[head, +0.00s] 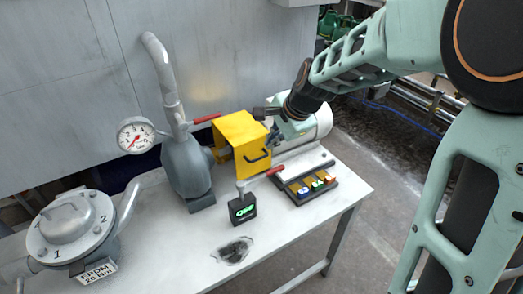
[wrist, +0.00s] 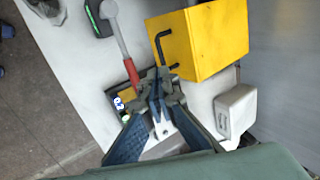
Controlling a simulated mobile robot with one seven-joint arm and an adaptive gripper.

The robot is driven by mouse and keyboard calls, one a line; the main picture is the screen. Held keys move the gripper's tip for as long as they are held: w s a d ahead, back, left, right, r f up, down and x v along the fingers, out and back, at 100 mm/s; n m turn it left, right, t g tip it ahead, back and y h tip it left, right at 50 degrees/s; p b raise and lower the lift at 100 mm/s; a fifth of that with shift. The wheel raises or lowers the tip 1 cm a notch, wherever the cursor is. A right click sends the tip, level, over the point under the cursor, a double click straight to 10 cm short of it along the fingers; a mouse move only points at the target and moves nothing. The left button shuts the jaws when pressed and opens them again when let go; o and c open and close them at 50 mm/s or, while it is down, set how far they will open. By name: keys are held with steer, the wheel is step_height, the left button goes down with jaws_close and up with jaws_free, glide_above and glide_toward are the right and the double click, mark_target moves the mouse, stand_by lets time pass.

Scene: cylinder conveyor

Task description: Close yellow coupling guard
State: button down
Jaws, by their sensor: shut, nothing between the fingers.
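The yellow coupling guard (head: 236,129) is a box-like cover with a black handle (head: 257,157) on its side. It sits on the white bench between the grey pump and the pale motor, and an opening shows under its left part. My gripper (head: 273,136) is beside the guard's right edge, above the handle in the picture. In the wrist view, the shut, empty gripper (wrist: 160,84) is near the handle (wrist: 160,46) and the guard (wrist: 212,42). I cannot tell whether they touch. My gripper and arm hide part of the motor.
A pressure gauge (head: 136,135) and a round flanged unit (head: 70,225) stand left. The bench front (head: 290,228) is mostly clear.

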mark_target(259, 158)
steer(key=p+x, duration=0.1)
steer(key=x, duration=0.9)
steer(key=shift+w+a+f, duration=0.1)
steer(key=shift+a+f, duration=0.05)
step_height(259, 158, down, 2)
steer(key=shift+f+b, duration=0.1)
steer(key=shift+b, duration=1.05)
